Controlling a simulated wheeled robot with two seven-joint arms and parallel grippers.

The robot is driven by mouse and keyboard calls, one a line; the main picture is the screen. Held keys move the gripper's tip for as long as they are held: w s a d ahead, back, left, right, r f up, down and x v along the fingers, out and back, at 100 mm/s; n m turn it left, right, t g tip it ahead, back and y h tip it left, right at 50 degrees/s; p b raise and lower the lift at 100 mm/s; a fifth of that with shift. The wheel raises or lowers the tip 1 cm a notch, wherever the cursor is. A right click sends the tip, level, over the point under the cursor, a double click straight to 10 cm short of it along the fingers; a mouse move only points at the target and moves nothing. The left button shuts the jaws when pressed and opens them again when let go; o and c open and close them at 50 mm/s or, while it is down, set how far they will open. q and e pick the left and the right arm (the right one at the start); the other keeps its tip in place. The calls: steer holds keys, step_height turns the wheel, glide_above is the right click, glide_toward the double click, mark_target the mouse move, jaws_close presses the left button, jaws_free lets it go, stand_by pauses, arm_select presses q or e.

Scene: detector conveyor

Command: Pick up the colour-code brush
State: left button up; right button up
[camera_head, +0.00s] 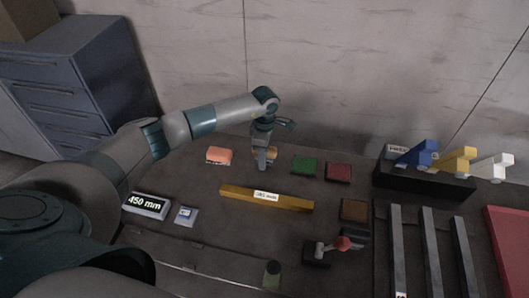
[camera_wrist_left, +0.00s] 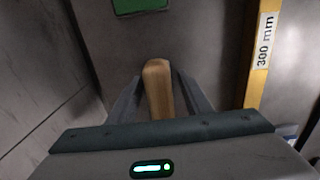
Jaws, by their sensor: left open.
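A tan wooden piece (camera_wrist_left: 158,88), which looks like the handle of the colour-code brush, points up between the fingers of my left gripper (camera_wrist_left: 160,98) in the left wrist view. The fingers are open, one on each side of it, with narrow gaps. In the head view my left gripper (camera_head: 262,160) points down over the back of the table, and a little of the wood (camera_head: 272,154) shows beside its fingers. The brush's lower end is hidden. My right gripper is not in view.
A salmon block (camera_head: 219,156) lies left of the gripper; green (camera_head: 304,166) and dark red (camera_head: 338,172) blocks lie right. A yellow bar (camera_head: 240,194) lies in front. A dark rack (camera_head: 440,184) with blue, yellow and white pieces stands right. A red-knobbed lever (camera_head: 342,243) stands front right.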

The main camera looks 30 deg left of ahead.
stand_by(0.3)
arm_select(q)
steer(key=c, duration=1.1)
steer(key=shift+r, duration=0.1)
steer(key=shift+r+b, duration=0.45)
steer(key=r+b, duration=0.1)
steer(key=d+r+b, duration=0.1)
steer(key=r, duration=0.1)
steer(key=shift+w, duration=0.15)
steer(key=w+d+r+b, duration=0.2)
steer(key=d+r+b, duration=0.3)
steer(key=d, duration=0.5)
step_height(320, 180, up, 2)
steer(key=shift+d, duration=0.2)
